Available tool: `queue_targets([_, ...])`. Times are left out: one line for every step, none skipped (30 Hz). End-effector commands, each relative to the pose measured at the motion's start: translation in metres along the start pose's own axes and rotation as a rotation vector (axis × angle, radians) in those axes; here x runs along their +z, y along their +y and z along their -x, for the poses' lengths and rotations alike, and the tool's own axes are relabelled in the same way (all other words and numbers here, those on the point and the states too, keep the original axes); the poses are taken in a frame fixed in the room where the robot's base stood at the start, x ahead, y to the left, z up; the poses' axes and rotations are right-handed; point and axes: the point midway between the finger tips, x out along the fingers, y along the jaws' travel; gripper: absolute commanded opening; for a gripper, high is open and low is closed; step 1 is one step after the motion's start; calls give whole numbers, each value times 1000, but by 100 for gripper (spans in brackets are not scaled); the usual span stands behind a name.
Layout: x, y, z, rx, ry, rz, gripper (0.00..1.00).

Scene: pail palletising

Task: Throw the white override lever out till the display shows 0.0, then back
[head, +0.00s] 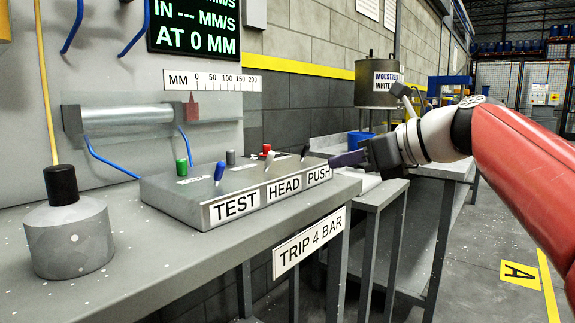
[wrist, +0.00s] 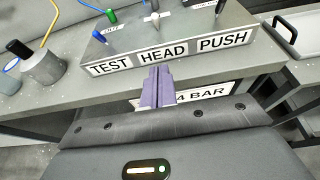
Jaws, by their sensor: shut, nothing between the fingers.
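The white lever (head: 269,159) stands on top of the grey control box, behind the HEAD label. It also shows in the wrist view (wrist: 155,19). The display (head: 194,25) on the wall panel has green text reading "IN --- MM/S" and "AT 0 MM"; its top is cut off. My gripper (head: 336,160) is shut and empty, its purple fingers off the box's right end in the head view, apart from the white lever. In the wrist view the fingers (wrist: 158,69) point at the box front below the HEAD label.
The control box (head: 207,217) also carries a blue lever (head: 219,172), a black lever (head: 305,151), a green knob (head: 182,166) and a red knob (head: 266,148). A grey cylinder with a black top (head: 68,240) stands at left on the bench. A drum (head: 378,82) stands behind my gripper.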

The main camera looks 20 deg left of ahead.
Motion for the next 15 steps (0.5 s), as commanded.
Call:
queue_targets([0,0,0,0,0,0,0])
queue_targets([0,0,0,0,0,0,0])
queue_targets([0,0,0,0,0,1,0])
queue_targets([0,0,0,0,1,1,0])
queue_targets([0,0,0,0,1,1,0])
queue_targets([0,0,0,-1,1,2,0])
queue_targets([0,0,0,0,1,2,0])
queue_targets([0,0,-1,0,1,2,0])
queue_targets([0,0,-2,0,2,2,0])
queue_targets([0,1,-4,1,2,3,0])
queue_targets([0,1,-7,2,2,3,0])
queue_targets([-1,1,-11,2,2,3,0])
queue_targets([-1,1,-15,2,1,3,0])
queue_targets([-1,1,-20,3,2,3,0])
queue_targets([-1,1,-27,3,2,4,0])
